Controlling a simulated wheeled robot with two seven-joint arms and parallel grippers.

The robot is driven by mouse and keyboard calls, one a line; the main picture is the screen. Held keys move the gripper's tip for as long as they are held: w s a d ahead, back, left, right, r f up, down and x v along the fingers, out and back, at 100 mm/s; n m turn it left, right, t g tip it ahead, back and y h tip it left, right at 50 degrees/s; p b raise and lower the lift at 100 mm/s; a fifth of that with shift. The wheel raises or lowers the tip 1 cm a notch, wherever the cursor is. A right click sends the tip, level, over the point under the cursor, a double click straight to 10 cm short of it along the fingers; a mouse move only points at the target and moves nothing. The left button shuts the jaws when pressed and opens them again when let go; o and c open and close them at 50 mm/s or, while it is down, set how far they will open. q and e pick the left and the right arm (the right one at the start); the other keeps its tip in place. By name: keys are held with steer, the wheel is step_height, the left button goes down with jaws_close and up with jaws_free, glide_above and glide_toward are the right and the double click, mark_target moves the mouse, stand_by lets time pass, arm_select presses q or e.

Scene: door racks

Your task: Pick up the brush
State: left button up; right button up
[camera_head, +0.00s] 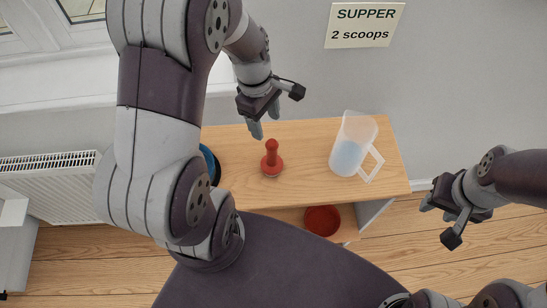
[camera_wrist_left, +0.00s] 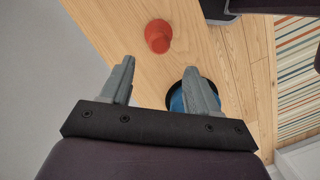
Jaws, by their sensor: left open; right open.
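The brush, a red object with a knobbed upright handle and a wider base (camera_head: 271,160), stands on the wooden shelf top (camera_head: 230,150). My left gripper (camera_head: 265,122) is open and empty, above and behind the brush in the head view, apart from it. In the left wrist view the brush (camera_wrist_left: 158,36) lies beyond the two spread fingertips (camera_wrist_left: 159,66), roughly in line with the gap between them. My right gripper (camera_head: 437,210) is open and empty at the right, away from the shelf.
A clear jug with blue contents (camera_head: 352,150) stands right of the brush. A blue round item (camera_head: 209,166), partly hidden by my left arm, is at the left; it also shows in the wrist view (camera_wrist_left: 177,102). A red bowl (camera_head: 322,220) sits lower down. A "SUPPER 2 scoops" sign (camera_head: 364,25) hangs behind.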

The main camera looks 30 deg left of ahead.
mark_target(271, 142)
arm_select(q)
steer(key=f, duration=0.3)
steer(key=d+f, duration=0.1)
steer(key=f, duration=0.6)
steer(key=shift+s+d+f+p, duration=0.2)
steer(key=shift+d+p, duration=0.1)
steer(key=shift+d, duration=0.1)
steer(key=shift+w+f, duration=0.1)
steer(key=shift+f, duration=0.15)
steer(key=shift+w+d, duration=0.1)
steer(key=shift+d, duration=0.05)
jaws_close()
